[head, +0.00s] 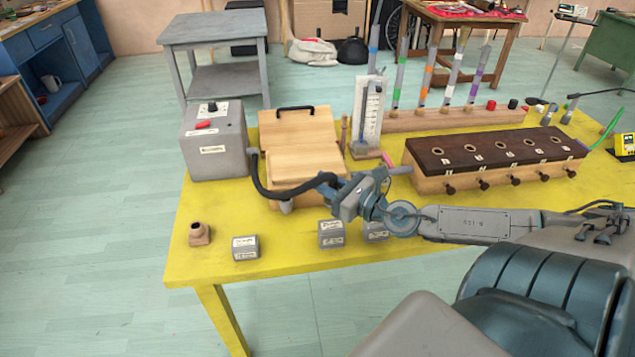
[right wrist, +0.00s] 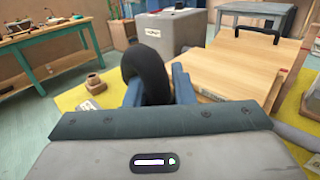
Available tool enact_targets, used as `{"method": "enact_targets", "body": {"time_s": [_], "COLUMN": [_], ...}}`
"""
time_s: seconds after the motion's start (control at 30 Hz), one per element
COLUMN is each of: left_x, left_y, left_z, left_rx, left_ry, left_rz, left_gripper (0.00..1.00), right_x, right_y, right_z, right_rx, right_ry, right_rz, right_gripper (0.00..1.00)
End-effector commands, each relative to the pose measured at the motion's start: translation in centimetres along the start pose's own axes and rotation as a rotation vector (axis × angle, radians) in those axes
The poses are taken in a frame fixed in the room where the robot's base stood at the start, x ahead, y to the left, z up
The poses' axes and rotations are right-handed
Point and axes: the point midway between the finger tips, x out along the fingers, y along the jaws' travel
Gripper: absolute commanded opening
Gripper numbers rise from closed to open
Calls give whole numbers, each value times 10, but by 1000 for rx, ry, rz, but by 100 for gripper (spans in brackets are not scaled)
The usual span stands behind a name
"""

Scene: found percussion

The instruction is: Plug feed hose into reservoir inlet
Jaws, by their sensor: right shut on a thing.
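The black feed hose (head: 262,186) runs from the right side of the grey blower box (head: 216,140) and curves in front of the wooden reservoir (head: 298,145). My right gripper (head: 333,186) is shut on the hose above the table's front part. In the right wrist view the hose (right wrist: 146,66) stands between the two blue fingers (right wrist: 158,90) and bends over; its free end is hidden. A short grey stub (head: 287,206) shows at the reservoir's lower front edge; I cannot tell if it is the inlet. The hose appears apart from it. My left gripper is not in view.
Several small grey labelled blocks (head: 246,248) and a brown socketed piece (head: 199,234) stand along the front of the yellow table (head: 215,272). A dark-topped wooden chest (head: 495,155) with knobs stands to the right, and a gauge stand (head: 368,115) behind.

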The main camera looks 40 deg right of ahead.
Motion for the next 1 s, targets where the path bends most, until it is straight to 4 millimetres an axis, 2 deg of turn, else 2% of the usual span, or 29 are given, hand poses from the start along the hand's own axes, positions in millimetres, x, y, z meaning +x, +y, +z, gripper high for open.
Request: {"method": "enact_targets", "body": {"time_s": [0.4,0.63,0.77,1.0], "left_x": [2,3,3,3], "left_y": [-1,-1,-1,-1], "left_z": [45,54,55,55], "left_rx": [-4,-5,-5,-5], "left_ry": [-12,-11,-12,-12], "left_rz": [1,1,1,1], "left_gripper": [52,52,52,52], "right_x": [-33,-39,-38,-27], "right_y": [-4,1,14,56], "right_z": [6,4,1,-5], "right_rx": [2,10,19,29], "right_ry": [-1,-10,-16,-25], "right_rz": [9,20,43,109], "right_gripper": [0,0,0,0]}}
